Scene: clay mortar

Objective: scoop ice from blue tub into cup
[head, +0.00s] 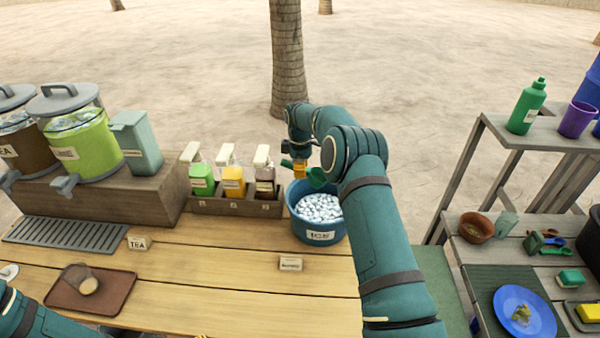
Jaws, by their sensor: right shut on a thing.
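The blue tub (318,237), labelled ICE, stands at the back right of the wooden counter, filled with white ice (319,207). My right gripper (299,168) is above the tub's back left rim, shut on a green scoop (316,178). The scoop's bowl is over the tub, apparently above the ice. Whether ice is in it cannot be told. A clear cup (76,272) with something beige at its base is on a brown tray (113,286) at the front left.
Several syrup bottles (234,182) stand in a wooden rack just left of the tub. Drink dispensers (85,140) stand on a wooden block at the back left. Small signs (290,264) stand on the counter. The middle front of the counter is clear. Shelves are at the right.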

